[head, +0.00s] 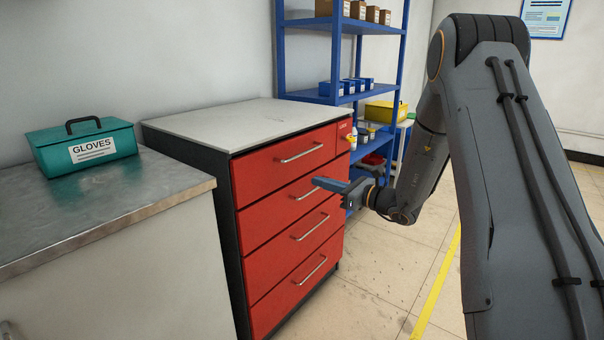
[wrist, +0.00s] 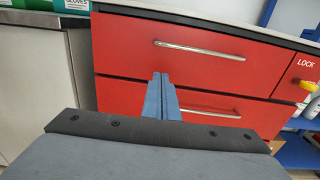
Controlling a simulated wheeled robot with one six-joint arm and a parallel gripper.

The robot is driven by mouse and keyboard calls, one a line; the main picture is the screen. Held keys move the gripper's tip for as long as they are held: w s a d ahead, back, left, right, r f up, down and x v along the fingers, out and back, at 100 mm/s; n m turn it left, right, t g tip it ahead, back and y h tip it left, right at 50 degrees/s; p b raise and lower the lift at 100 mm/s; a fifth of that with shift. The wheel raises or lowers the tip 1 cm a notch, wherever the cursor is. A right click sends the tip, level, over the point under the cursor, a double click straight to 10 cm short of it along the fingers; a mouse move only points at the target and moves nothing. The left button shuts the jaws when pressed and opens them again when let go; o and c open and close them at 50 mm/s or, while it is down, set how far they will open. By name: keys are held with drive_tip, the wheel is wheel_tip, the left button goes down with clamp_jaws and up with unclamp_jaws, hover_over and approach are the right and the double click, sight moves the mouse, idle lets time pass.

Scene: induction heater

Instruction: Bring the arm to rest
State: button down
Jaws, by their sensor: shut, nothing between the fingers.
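My gripper (head: 330,184) is at the end of my raised arm, in front of the red drawer cabinet (head: 290,197). In the wrist view its two blue fingers (wrist: 161,92) are together, with nothing between them. They point at the cabinet front, between the top drawer handle (wrist: 199,49) and the handle below it (wrist: 209,115). The fingers look apart from both handles. All the drawers in view look closed. The arm is bent, with its large grey link filling the right of the head view.
A metal counter (head: 95,215) with a green GLOVES box (head: 84,146) stands left of the cabinet. A blue shelf rack (head: 345,100) with boxes and bins stands behind it. A yellow line (head: 437,283) crosses the open floor at right. A panel marked LOCK (wrist: 306,64) has a yellow knob.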

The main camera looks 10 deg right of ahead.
drive_tip(key=s+a+n+g+h+p, duration=0.15)
drive_tip(key=s+a+n+g, duration=0.25)
drive_tip(key=s, duration=0.5)
drive_tip(key=s+a+r+n+g+p, duration=0.1)
drive_tip(key=s+a+n+g+p, duration=0.15)
drive_tip(key=s+n+g, duration=0.4)
drive_tip(key=s+a+n+g+h+p, duration=0.15)
drive_tip(key=s+a, duration=0.25)
drive_tip(key=s, duration=0.6)
drive_tip(key=s+d+r+n+h+p, duration=0.2)
drive_tip(key=s+d+n+h, duration=0.2)
drive_tip(key=s+n, duration=0.3)
drive_tip(key=s+d+r+n+h+p, duration=0.1)
drive_tip(key=s+d+n+h+p, duration=0.2)
drive_tip(key=s+d+n+h, duration=0.2)
drive_tip(key=s+d+n, duration=0.1)
drive_tip(key=s+n, duration=0.2)
drive_tip(key=s, duration=0.2)
drive_tip(key=shift+s+d+r+g, duration=0.3)
drive_tip(key=shift+r+g, duration=0.1)
